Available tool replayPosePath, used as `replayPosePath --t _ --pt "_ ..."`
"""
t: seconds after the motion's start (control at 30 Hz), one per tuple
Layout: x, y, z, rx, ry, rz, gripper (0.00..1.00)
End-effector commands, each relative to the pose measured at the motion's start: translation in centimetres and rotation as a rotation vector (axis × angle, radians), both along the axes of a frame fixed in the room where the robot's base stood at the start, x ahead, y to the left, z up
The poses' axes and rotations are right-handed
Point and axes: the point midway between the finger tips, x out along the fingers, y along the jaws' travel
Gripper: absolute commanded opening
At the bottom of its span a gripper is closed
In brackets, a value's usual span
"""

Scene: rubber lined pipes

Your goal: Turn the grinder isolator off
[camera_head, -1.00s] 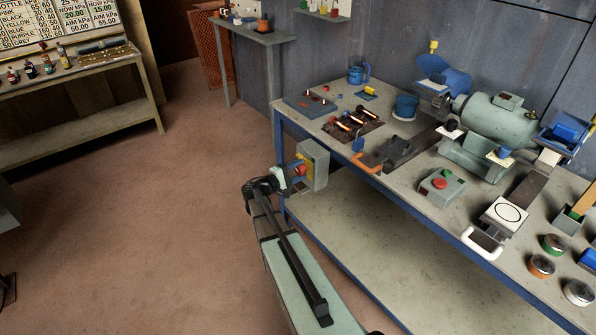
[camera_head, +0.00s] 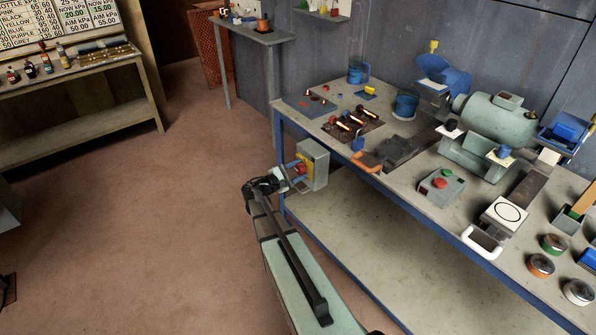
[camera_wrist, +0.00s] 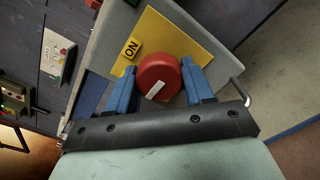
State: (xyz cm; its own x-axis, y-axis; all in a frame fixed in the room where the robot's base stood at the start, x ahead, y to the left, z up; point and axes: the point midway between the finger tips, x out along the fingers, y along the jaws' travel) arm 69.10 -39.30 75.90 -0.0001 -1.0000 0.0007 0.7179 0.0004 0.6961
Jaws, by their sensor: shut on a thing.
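The grinder isolator is a grey box (camera_head: 315,166) fixed at the near left corner of the workbench. In the wrist view its yellow plate (camera_wrist: 185,30) carries a black-on-yellow ON label (camera_wrist: 131,48) and a round red knob (camera_wrist: 160,72). A white mark shows on the knob's near side, away from the ON label. My gripper (camera_wrist: 158,75) has its blue fingers on either side of the knob and is shut on it. In the head view my gripper (camera_head: 298,170) reaches the box's left face. Any OFF label is hidden or out of view.
The bench (camera_head: 400,190) bears a green grinder (camera_head: 495,120), a control box with red and green buttons (camera_head: 441,186) and several tins at right. An orange handle (camera_head: 366,164) sticks out near the box. Open floor (camera_head: 120,230) lies to the left.

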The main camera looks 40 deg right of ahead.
Motion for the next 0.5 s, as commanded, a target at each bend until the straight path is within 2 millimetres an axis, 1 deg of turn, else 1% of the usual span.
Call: replayPosePath --t 0.27,0.3,0.5 --pt "0.21 0.05 -0.09 0.001 0.0 0.004 0.21" --pt "0.2 0.05 -0.08 0.001 0.0 0.004 0.54" --pt "0.12 0.03 -0.07 0.001 0.0 0.002 0.73"
